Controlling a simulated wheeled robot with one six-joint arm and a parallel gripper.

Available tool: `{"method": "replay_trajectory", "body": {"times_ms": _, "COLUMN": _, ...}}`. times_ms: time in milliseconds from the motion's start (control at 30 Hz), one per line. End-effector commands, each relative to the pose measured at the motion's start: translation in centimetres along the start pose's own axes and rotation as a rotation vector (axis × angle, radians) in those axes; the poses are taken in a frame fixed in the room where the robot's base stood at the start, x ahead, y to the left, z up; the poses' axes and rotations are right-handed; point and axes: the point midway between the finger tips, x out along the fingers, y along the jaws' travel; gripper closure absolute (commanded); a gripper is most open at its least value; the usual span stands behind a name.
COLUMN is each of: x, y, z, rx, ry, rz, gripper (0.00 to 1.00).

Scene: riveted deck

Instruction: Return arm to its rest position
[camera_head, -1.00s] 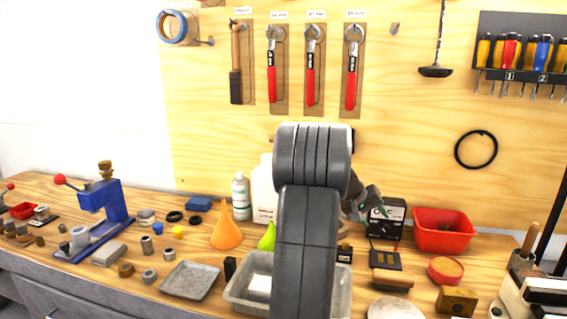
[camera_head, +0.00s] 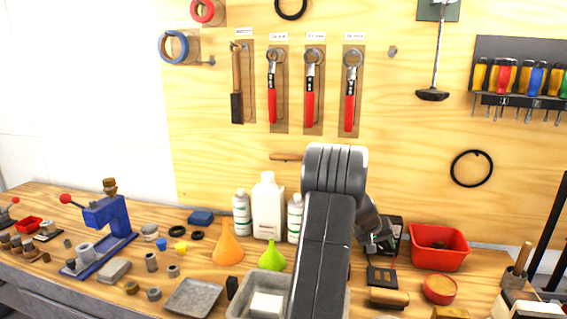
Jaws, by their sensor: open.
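My arm rises from the bottom edge in the head view, a dark grey link with a thick ribbed elbow, in front of the workbench. My gripper (camera_head: 380,240) shows partly behind the arm at right, over the back of the bench near a black box device. It is open, and I see nothing held in it. Part of it is hidden by my own arm link.
A grey tray (camera_head: 243,306) holding a white block, an orange funnel (camera_head: 227,247), a green funnel (camera_head: 272,257) and white bottles (camera_head: 268,208) stand left of my arm. A red bin (camera_head: 437,247) stands right. The wooden tool wall (camera_head: 420,135) rises behind the bench.

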Motion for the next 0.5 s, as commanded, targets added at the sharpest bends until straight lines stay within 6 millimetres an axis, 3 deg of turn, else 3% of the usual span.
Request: {"method": "replay_trajectory", "body": {"times_ms": 500, "x": -0.67, "y": 0.36, "z": -0.09, "rx": 0.044, "ry": 0.003, "rz": -0.097, "gripper": 0.48}}
